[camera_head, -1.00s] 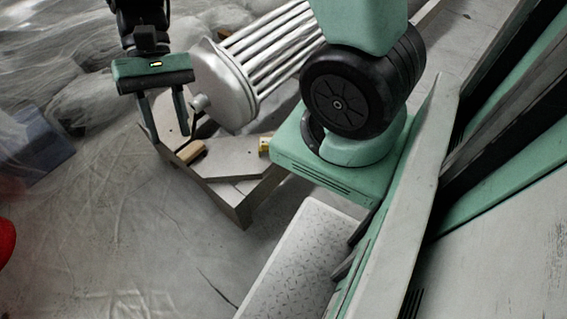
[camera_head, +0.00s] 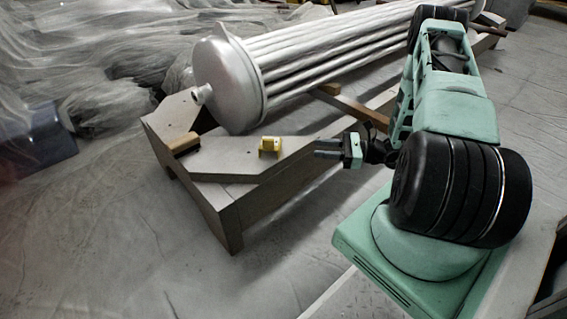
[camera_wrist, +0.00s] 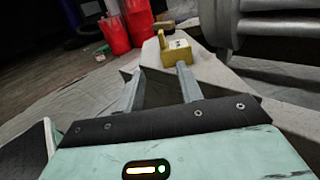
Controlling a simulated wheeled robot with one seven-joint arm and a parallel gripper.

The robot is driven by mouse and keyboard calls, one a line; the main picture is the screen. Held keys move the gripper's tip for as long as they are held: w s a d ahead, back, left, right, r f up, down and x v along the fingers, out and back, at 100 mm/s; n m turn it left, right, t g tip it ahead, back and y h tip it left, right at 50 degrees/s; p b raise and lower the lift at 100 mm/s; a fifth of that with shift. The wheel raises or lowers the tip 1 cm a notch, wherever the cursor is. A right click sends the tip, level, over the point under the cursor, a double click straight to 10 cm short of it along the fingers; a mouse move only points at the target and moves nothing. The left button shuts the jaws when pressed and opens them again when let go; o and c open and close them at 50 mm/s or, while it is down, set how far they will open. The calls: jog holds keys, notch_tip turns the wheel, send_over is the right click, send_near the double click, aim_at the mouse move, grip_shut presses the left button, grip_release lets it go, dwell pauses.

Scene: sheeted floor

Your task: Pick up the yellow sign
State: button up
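A small yellow object (camera_head: 270,147), which I take for the sign, stands on the grey bench-like stand in the head view. It also shows in the wrist view (camera_wrist: 178,50), just beyond my fingertips and nearer the right finger. My gripper (camera_head: 318,148) is to the right of it in the head view, pointing towards it with a small gap. In the wrist view my gripper (camera_wrist: 160,70) has its two fingers apart with nothing between them. Whether the right fingertip touches the yellow object cannot be told.
The stand (camera_head: 225,191) bears a large silver tube bundle (camera_head: 229,80) behind the yellow object. A brown block (camera_head: 185,143) lies to the left on the stand. Red containers (camera_wrist: 115,33) stand in the wrist view's background. A blue box (camera_head: 45,138) is at far left. Front-left floor is clear.

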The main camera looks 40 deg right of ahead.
jog(key=b, duration=0.5)
send_near(268, 148)
jog(key=shift+h, duration=0.3)
jog(key=x, duration=0.4)
jog(key=shift+w+d+r, duration=0.1)
jog(key=shift+w+r, duration=0.15)
jog(key=shift+r, duration=0.05)
jog(key=b+x, duration=0.2)
jog(key=x, duration=0.1)
jog(key=b+x, duration=0.1)
jog(key=x, duration=0.1)
jog(key=shift+r, duration=0.25)
jog(key=shift+w+a+r+b, duration=0.1)
jog(key=shift+w+a+b, duration=0.2)
jog(key=shift+a, duration=0.05)
jog(key=shift+c, duration=0.3)
grip_shut()
